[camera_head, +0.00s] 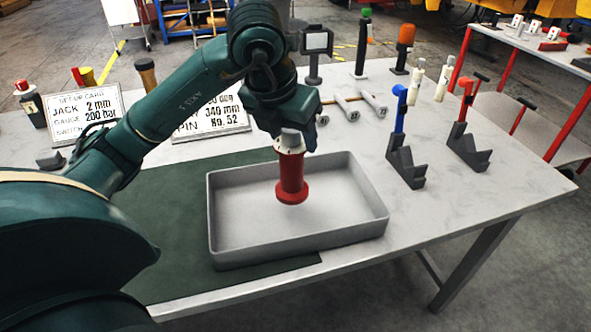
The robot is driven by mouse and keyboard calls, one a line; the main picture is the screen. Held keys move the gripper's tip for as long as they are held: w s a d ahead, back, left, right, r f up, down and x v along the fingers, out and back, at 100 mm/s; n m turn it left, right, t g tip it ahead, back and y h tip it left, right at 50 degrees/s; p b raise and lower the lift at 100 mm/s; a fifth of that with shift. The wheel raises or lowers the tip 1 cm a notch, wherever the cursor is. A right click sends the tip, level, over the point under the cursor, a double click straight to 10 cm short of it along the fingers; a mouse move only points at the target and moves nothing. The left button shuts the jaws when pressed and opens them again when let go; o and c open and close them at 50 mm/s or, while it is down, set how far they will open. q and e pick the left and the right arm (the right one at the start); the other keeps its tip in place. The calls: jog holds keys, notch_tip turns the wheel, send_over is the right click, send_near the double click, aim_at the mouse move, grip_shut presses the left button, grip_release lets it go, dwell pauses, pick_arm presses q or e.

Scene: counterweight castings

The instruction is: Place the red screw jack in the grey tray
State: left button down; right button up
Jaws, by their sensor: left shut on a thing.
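The red screw jack (291,178) has a red body with a wider red foot and a pale top. My left gripper (291,133) is shut on its pale top and holds it upright. The jack hangs over the grey tray (233,257), in front of the tray's inner floor; I cannot tell whether its foot touches the floor. The tray is a shallow open box, otherwise empty, at the middle of the table. My right gripper is not in view.
A dark green mat (180,225) lies partly under the tray. Two set-up cards (84,112) stand at the back left. Dark V-shaped stands (404,163) with handled tools are on the right. Small hammer-like tools (373,103) lie behind the tray. The front right tabletop is clear.

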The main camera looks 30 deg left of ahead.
aim_at(292, 159)
pick_arm(q)
jog(key=shift+f, duration=0.75)
notch_tip(292, 159, down, 3)
jog(key=shift+f, duration=0.4)
jog(key=shift+f+b, duration=0.15)
jog(key=shift+b, duration=0.15)
jog(key=c, duration=0.5)
grip_release()
